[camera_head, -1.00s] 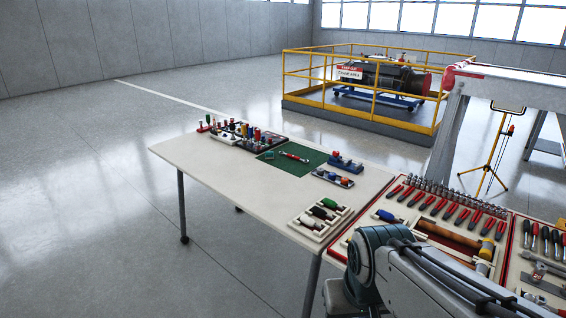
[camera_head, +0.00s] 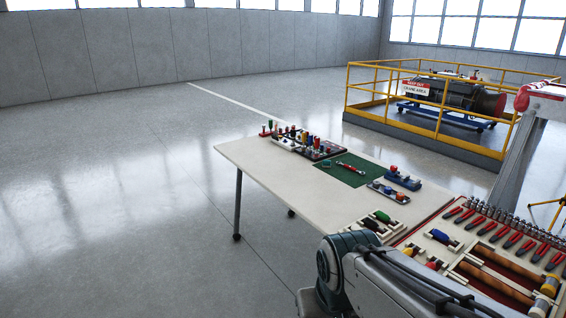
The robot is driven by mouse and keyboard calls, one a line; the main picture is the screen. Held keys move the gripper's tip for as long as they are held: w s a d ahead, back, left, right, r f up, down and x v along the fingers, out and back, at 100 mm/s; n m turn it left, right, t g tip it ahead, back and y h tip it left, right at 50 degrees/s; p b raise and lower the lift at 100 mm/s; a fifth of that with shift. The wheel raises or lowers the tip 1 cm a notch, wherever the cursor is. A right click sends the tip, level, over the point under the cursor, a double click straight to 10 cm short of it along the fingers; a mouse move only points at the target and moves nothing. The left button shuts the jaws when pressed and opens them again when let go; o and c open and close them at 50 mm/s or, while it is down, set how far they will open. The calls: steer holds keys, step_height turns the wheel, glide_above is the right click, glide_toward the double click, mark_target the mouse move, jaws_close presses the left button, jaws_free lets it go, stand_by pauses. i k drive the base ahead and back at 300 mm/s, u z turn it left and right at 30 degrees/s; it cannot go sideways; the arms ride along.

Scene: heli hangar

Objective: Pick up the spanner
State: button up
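A spanner (camera_head: 350,167) with a red handle and bright metal ends lies on a dark green mat (camera_head: 358,178) on the white table. A small teal item (camera_head: 327,164) lies near its left end. My arm shows at the bottom right, in front of the near end of the table, well apart from the spanner. My gripper is outside the view, so its state is hidden.
The white table (camera_head: 260,170) holds a tool rack (camera_head: 303,146) left of the mat and blue trays (camera_head: 402,178) right of it. Tool trays with pliers (camera_head: 500,232) and hammers lie at the right. A yellow-railed platform (camera_head: 425,127) stands behind. The floor at left is clear.

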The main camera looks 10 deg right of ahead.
mark_target(350, 168)
steer(key=u, duration=0.6)
steer(key=i, duration=2.7)
steer(key=z, duration=1.6)
steer(key=i, duration=0.95)
steer(key=z, duration=0.15)
